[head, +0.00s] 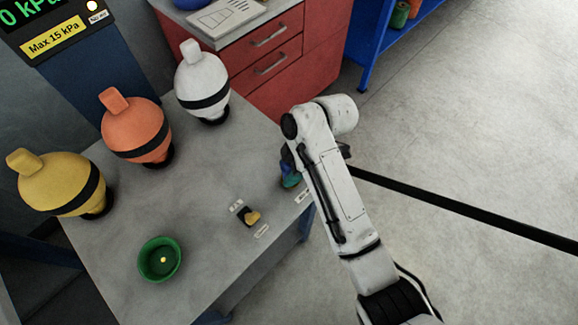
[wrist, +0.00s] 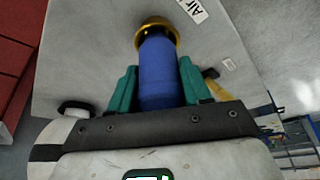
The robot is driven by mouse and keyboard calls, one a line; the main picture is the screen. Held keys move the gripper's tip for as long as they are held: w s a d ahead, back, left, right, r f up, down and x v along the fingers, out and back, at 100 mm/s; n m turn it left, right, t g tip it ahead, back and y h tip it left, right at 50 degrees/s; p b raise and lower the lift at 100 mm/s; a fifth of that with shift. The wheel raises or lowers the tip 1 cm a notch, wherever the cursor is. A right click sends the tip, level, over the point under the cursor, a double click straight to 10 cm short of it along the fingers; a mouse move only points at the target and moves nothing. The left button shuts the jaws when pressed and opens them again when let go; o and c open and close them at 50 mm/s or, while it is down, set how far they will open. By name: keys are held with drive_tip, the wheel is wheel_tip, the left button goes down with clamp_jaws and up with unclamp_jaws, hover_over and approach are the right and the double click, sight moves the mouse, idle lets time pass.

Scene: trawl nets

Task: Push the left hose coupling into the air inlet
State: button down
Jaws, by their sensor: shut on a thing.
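In the wrist view a blue cylindrical hose coupling (wrist: 158,75) stands between the two teal fingers of my gripper (wrist: 158,82), which is shut on it. A brass-coloured ring (wrist: 157,24) shows at the coupling's far end, beside a label reading "Air" (wrist: 192,9). The ring looks like the air inlet; the coupling's end meets it in the picture, but I cannot tell how deep it sits. In the head view my gripper (head: 291,179) is at the table's right edge, and my arm hides most of the coupling and the inlet.
A black and yellow fitting (head: 248,216) lies on the grey table (head: 205,185) left of my gripper. A green bowl (head: 152,276) stands near the front. Yellow (head: 60,180), orange (head: 135,128) and white (head: 202,76) floats line the back. A red drawer cabinet (head: 285,85) stands behind.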

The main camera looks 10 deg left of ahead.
drive_tip(key=shift+f, duration=0.15)
drive_tip(key=shift+c, duration=2.2)
unclamp_jaws()
drive_tip(key=p+v, duration=0.1)
drive_tip(key=v, duration=0.9)
drive_tip(key=shift+d+r, duration=0.15)
drive_tip(key=shift+r, duration=0.15)
